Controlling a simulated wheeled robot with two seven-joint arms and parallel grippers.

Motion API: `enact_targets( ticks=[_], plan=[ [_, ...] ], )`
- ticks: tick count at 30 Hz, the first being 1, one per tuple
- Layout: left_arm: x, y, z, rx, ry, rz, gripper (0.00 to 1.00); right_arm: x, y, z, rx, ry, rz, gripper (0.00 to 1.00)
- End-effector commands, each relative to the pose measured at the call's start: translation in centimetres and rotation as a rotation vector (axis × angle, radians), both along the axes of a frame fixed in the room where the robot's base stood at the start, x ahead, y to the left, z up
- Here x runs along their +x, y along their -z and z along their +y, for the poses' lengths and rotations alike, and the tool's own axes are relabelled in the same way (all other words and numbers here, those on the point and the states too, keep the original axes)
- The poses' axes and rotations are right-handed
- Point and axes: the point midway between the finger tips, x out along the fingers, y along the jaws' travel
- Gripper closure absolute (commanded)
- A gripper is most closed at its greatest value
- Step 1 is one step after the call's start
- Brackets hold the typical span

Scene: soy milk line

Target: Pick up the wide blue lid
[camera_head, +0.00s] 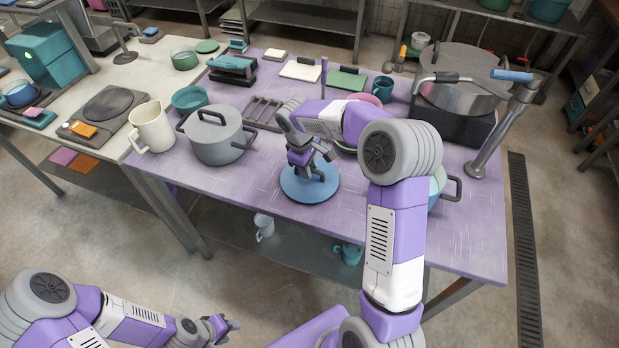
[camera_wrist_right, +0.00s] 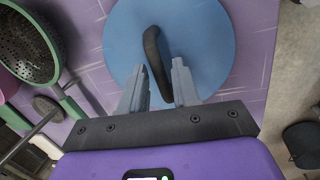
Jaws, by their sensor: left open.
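The wide blue lid (camera_head: 297,190) lies flat near the front edge of the purple table, just right of the grey pot. In the right wrist view the lid (camera_wrist_right: 208,35) is a large blue disc with a dark curved handle (camera_wrist_right: 154,62). My right gripper (camera_head: 312,168) is over the lid, pointing down. In the wrist view its two fingers (camera_wrist_right: 159,82) are apart, one on each side of the handle, with gaps visible. Whether they are level with the handle is hard to tell. My left gripper (camera_head: 225,326) is open and empty, low at the front left, away from the table.
The grey pot (camera_head: 216,138) and a cream pitcher (camera_head: 151,127) stand left of the lid. A large steel pot (camera_head: 460,80) stands at the back right. A green-rimmed strainer (camera_wrist_right: 28,45) lies beside the lid.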

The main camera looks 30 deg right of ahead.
Motion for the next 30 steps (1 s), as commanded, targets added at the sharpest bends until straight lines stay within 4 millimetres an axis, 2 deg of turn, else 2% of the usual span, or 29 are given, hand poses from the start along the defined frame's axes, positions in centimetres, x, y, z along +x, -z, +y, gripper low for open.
enact_targets(
  ticks=[1, 5, 6, 20, 23, 30],
  plan=[
    [0.0, 0.0, 0.0, 0.0, 0.0, 0.0, 0.57, 0.0, 0.0, 0.0, 0.0, 0.0, 0.0, 0.78],
    [0.0, 0.0, 0.0, 0.0, 0.0, 0.0, 0.57, 0.0, 0.0, 0.0, 0.0, 0.0, 0.0, 0.98],
    [0.0, 0.0, 0.0, 0.0, 0.0, 0.0, 0.57, 0.0, 0.0, 0.0, 0.0, 0.0, 0.0, 1.0],
    [0.0, -0.1, 0.0, 0.0, 0.0, 0.0, 0.57, 0.0, -0.3, 0.0, 0.0, 0.0, -0.001, 1.0],
    [0.0, -0.4, 0.0, 0.0, 0.0, 0.0, 0.57, 0.1, -1.3, 0.0, -0.001, 0.0, -0.004, 1.0],
    [0.0, -1.9, 0.0, 0.0, 0.0, 0.0, 0.57, 0.1, -6.2, 0.0, -0.001, 0.001, -0.004, 1.0]
  ],
)
